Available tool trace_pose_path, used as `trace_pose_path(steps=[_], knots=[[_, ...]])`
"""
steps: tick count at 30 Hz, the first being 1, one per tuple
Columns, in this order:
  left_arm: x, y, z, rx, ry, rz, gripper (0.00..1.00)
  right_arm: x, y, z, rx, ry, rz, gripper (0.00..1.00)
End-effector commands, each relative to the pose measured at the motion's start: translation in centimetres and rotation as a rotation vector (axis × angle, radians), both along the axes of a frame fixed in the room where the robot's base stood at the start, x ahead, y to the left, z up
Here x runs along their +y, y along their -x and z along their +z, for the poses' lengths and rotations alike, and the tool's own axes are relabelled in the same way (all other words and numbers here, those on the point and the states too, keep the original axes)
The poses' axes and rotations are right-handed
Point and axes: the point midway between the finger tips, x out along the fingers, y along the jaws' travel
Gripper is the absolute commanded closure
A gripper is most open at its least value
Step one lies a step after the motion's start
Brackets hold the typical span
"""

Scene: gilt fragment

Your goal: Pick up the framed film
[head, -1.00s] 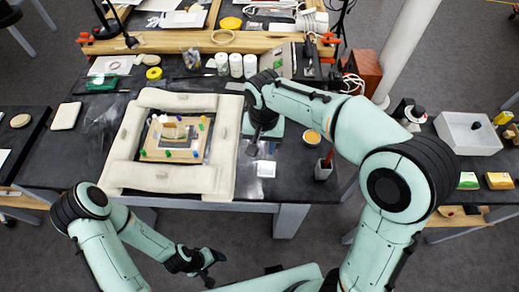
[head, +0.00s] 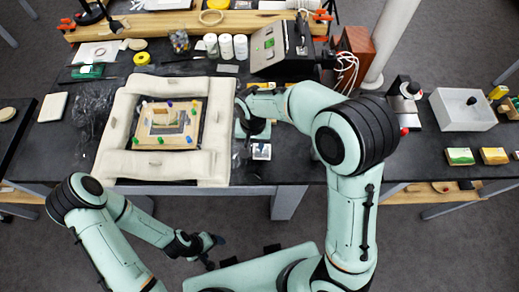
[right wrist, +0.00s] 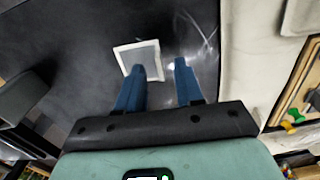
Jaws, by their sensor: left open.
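The framed film (head: 261,151), a small square with a white border and grey middle, lies flat on the black tabletop right of the padded frame. It also shows in the right wrist view (right wrist: 152,58), partly covered by a finger. My right gripper (right wrist: 158,67) is open, with two blue fingers apart and nothing held. Its left fingertip overlaps the film's lower part in that view; whether it touches cannot be told. My left gripper (head: 212,250) is open and empty, in front of the table.
A white padded frame (head: 112,135) surrounds a gilt fragment (head: 168,120) with coloured pins, left of the film. Crumpled clear plastic (head: 92,110) lies at left. Tabletop around the film is mostly bare.

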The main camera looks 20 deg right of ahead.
Motion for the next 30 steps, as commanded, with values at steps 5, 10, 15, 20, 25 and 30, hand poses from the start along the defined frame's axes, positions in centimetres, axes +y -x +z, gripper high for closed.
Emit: trace_pose_path(steps=[5,10,15,20,25,30], knots=[[0.00,0.10,-0.14,0.001,0.000,0.000,0.23,-0.05,0.05,-1.52,0.001,0.000,0.000,0.64],[0.00,0.10,-0.12,0.001,0.000,0.000,0.23,-0.03,0.03,-1.54,0.000,-0.001,0.000,0.64],[0.00,0.10,-0.12,0.001,0.000,0.000,0.23,-0.03,0.02,-1.51,0.000,-0.001,0.000,1.00],[0.00,0.10,-0.12,0.001,0.000,0.000,0.23,-0.03,0.02,-1.50,0.000,-0.001,0.000,1.00],[0.00,0.10,-0.12,0.001,0.000,0.000,0.23,-0.02,0.02,-1.46,0.000,-0.001,0.000,1.00],[0.00,0.01,-0.02,0.000,0.000,0.000,0.23,0.02,-0.06,-0.72,-0.003,-0.002,0.000,1.00]])
